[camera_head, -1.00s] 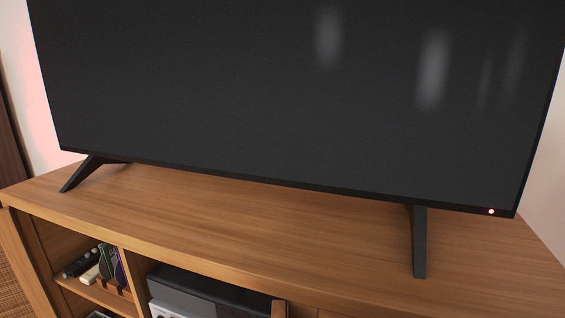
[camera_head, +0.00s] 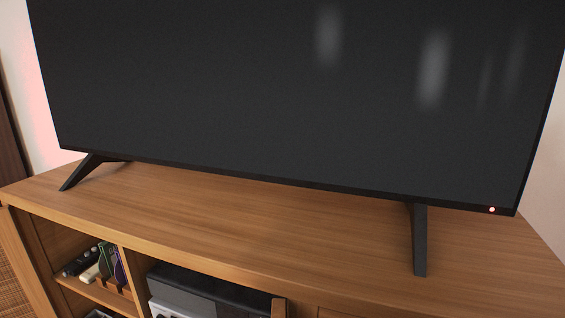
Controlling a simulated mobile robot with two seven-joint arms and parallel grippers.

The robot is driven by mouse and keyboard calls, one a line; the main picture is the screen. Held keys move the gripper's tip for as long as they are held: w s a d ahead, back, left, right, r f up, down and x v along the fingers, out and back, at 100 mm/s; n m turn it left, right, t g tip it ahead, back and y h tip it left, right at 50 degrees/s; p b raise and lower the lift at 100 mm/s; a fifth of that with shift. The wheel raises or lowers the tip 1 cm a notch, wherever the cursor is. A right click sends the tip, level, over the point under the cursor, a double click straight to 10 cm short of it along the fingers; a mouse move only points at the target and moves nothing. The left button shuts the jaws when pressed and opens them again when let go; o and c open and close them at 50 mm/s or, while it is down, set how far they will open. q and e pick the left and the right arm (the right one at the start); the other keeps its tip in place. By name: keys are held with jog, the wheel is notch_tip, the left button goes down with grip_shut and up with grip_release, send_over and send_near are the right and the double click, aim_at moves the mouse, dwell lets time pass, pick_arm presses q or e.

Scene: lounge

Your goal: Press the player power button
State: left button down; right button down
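A dark grey player (camera_head: 207,294) sits in the open middle compartment of the wooden TV cabinet, under its top board. Only its top and upper front show; its lower part is cut off by the picture's bottom edge. A lighter device (camera_head: 168,308) shows just below it. I cannot make out the player's power button. A small red-rimmed white light (camera_head: 492,210) shows at the lower right corner of the television (camera_head: 280,100), whose screen is dark. Neither of my grippers is in view.
The cabinet's wooden top (camera_head: 250,215) is bare apart from the black television legs (camera_head: 419,240). The left compartment holds a dark remote-like item (camera_head: 80,262) and several upright cases (camera_head: 112,262). A wooden piece stands at the middle compartment's right side.

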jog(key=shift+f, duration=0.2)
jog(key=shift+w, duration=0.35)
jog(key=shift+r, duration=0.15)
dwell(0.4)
